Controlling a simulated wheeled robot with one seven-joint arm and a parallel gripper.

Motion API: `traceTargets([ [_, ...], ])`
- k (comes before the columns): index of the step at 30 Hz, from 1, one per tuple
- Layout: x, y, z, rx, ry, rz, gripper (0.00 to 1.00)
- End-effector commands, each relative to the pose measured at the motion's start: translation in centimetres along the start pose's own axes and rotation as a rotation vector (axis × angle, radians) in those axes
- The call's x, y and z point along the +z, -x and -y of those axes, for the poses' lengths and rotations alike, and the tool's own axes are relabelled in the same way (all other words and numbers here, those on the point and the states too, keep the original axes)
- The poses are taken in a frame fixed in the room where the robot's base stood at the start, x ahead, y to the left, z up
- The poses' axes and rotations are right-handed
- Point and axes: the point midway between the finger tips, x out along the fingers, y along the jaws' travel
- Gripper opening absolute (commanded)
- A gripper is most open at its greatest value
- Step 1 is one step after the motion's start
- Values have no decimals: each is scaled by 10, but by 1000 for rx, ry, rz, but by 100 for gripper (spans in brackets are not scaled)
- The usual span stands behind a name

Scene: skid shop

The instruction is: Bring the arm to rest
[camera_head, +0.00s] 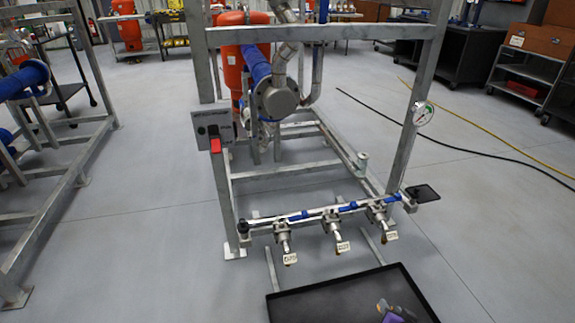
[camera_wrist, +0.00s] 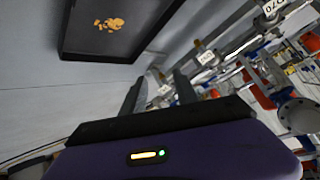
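My gripper shows in the wrist view (camera_wrist: 156,80). Its two dark fingers stand apart with nothing held between them. Its purple housing fills the bottom of that view, with a small lit indicator. In the head view only a purple and grey part of my gripper (camera_head: 396,310) shows at the bottom edge, in front of a black tray (camera_head: 283,302); its fingers cannot be made out there. The tray also shows at the top of the wrist view (camera_wrist: 72,42), beyond the fingers, with a small patch of orange-yellow bits (camera_wrist: 110,24) on its bottom.
A galvanized frame (camera_head: 228,200) carries a row of tagged valves (camera_head: 335,235) just beyond the tray. A pressure gauge (camera_head: 423,113) is on its right post and a red-handled switch plate (camera_head: 214,138) on its left. A black hose (camera_head: 430,138) and yellow cable (camera_head: 490,130) cross the right floor.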

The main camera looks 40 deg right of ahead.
Motion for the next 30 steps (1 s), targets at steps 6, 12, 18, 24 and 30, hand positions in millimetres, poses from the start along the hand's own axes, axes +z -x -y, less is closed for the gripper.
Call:
traceTargets([
  [6, -11, 109, 87, -258, 353, -186, 36],
  [12, -14, 226, 151, -492, 563, -320, 36],
  [18, -17, 332, 186, -691, 671, -376, 36],
  [24, -12, 392, 192, -805, 710, -333, 36],
  [30, 10, 421, 174, -869, 766, -222, 36],
])
